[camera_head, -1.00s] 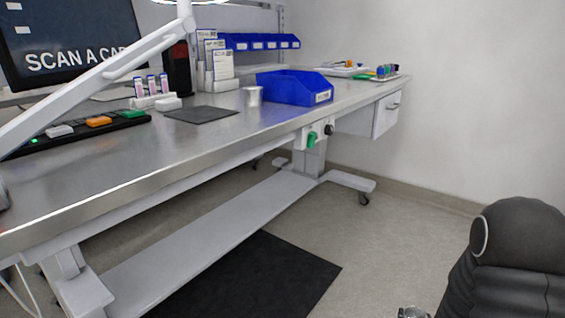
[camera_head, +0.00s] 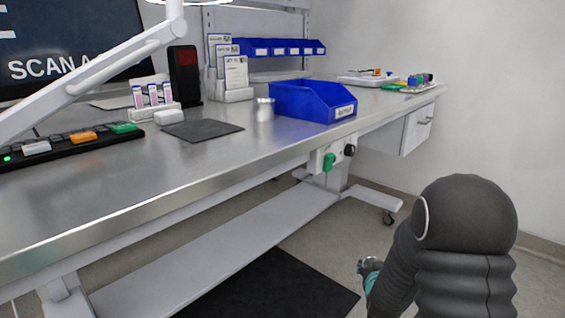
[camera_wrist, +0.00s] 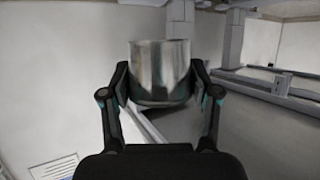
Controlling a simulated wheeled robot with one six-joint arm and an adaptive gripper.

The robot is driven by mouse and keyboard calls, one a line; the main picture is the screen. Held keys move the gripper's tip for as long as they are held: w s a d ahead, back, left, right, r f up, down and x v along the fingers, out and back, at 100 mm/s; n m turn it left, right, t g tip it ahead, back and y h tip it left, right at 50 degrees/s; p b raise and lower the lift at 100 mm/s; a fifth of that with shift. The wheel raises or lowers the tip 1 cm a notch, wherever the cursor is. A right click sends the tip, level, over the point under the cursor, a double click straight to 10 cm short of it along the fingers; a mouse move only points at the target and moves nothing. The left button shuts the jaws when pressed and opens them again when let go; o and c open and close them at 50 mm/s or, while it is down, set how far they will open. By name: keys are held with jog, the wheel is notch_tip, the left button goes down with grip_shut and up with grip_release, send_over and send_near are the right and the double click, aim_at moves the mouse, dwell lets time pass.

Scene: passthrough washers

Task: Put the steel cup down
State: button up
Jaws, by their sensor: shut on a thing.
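A shiny steel cup (camera_wrist: 160,62) is held between the fingers of my gripper (camera_wrist: 160,88) in the wrist view. The fingers press on its left and right sides. In the head view my gripper (camera_head: 369,275) is low at the lower right, partly hidden by my dark arm, with the rim of the steel cup (camera_head: 371,263) just showing. It is out in front of the workbench (camera_head: 200,160), over the floor and below the bench top in the picture. Another small metal cup (camera_head: 264,111) stands on the bench, left of the blue bin.
The blue bin (camera_head: 312,103), a dark mat (camera_head: 202,131), a vial rack (camera_head: 153,108) and a button strip (camera_head: 70,143) stand on the bench. A tray of coloured items (camera_head: 412,85) is at the far right. The front strip of the bench top is clear.

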jog(key=w+d+r+m+h, duration=0.1)
jog(key=w+d+r, duration=0.25)
jog(key=r, duration=0.45)
jog(key=w+d+r, duration=0.2)
jog(key=w+r, duration=0.2)
jog(key=r, duration=0.4)
jog(key=w+a+r+n+y, duration=0.1)
jog(key=w+a+r, duration=0.15)
jog(key=r, duration=1.05)
jog(key=s+a+r+n+g+y+p, duration=0.1)
jog(key=s+a+r+n+y, duration=0.2)
jog(key=a+r, duration=0.45)
jog(key=s+a+r+n+y, duration=0.2)
jog(key=s+a+r+y, duration=0.3)
jog(key=r, duration=0.6)
jog(key=s+a+r+n+g+p, duration=0.15)
jog(key=s+a+r, duration=0.3)
jog(key=r, duration=0.45)
jog(key=n, duration=0.1)
send_over(290, 127)
jog(key=shift+t+y, duration=0.3)
jog(key=shift+t, duration=0.15)
jog(key=f, duration=0.6)
jog(key=shift+s+f, duration=0.15)
jog(key=shift+s, duration=0.05)
jog(key=shift+f, duration=2.05)
jog(key=shift+f+b, duration=0.15)
jog(key=shift+b, duration=0.25)
jog(key=o, duration=1.2)
jog(key=shift+c, duration=0.2)
